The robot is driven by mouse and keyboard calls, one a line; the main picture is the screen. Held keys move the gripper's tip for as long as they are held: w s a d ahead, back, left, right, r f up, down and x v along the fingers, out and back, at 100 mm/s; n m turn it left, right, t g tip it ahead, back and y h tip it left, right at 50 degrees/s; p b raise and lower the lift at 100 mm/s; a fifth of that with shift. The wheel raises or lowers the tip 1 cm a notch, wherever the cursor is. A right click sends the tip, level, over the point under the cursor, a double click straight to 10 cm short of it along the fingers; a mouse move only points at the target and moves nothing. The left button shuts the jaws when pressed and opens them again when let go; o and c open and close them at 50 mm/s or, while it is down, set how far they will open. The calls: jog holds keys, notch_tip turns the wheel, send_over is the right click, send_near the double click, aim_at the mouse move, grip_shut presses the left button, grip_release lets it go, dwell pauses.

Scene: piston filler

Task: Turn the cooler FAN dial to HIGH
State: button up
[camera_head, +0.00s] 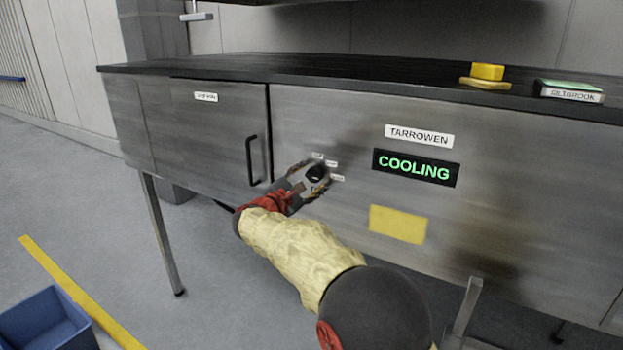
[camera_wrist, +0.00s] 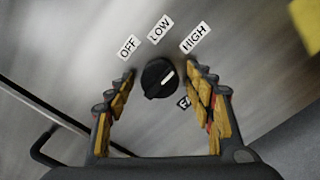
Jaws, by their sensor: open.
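The black FAN dial (camera_wrist: 158,78) sits on the brushed-metal cooler front (camera_head: 290,110). A label below right of the dial is mostly hidden by the right finger. My gripper (camera_wrist: 160,73) is open, with one finger on each side of the dial and a visible gap on both sides. In the head view, my gripper (camera_head: 319,171) is at the dial (camera_head: 316,174).
A lit COOLING display (camera_head: 415,168), a TARROWEN label (camera_head: 419,136) and a yellow panel (camera_head: 397,225) are right of the dial. A door handle (camera_head: 251,160) is to its left. A yellow block (camera_head: 487,72) lies on the black countertop. A blue bin (camera_head: 45,320) stands on the floor.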

jog(key=v, duration=1.2)
